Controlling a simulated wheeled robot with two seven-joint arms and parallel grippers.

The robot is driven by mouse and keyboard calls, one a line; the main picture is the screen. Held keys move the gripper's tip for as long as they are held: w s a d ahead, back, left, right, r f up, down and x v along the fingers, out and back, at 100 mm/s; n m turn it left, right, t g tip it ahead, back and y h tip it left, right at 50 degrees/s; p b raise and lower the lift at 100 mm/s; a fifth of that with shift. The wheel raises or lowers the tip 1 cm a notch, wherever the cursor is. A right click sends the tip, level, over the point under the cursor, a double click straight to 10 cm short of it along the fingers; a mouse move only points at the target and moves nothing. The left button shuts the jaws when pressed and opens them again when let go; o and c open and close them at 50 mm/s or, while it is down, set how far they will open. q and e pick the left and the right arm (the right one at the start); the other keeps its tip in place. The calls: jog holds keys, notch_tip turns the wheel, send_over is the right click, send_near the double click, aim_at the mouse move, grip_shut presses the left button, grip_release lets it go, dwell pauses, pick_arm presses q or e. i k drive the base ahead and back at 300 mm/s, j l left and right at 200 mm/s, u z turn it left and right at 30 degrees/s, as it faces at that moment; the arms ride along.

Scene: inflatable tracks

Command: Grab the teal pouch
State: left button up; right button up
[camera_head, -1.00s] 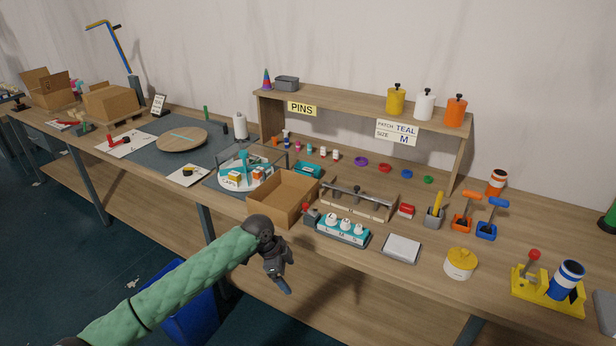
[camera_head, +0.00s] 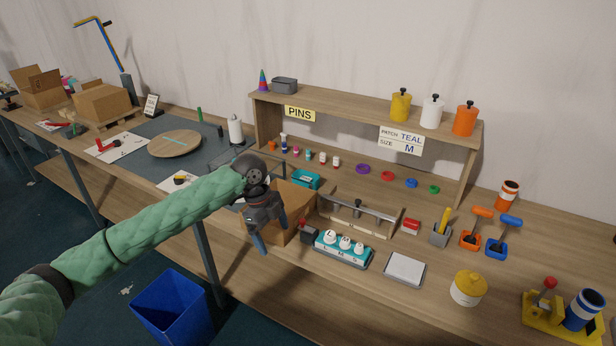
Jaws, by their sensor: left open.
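My left gripper (camera_head: 271,234) is open and empty, pointing down above the bench's front edge, in front of the open cardboard box (camera_head: 296,205). A small teal item (camera_head: 305,180) lies on the bench just behind that box; it is too small to tell for sure whether it is the teal pouch. My right gripper is not in view.
A teal block with white knobs (camera_head: 342,248) and a clamp-like rail (camera_head: 357,215) stand right of the box. A shelf (camera_head: 365,115) with jars runs along the back. A blue bin (camera_head: 172,305) stands on the floor below.

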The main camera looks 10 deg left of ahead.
aim_at(314, 186)
jog(key=i, duration=1.65)
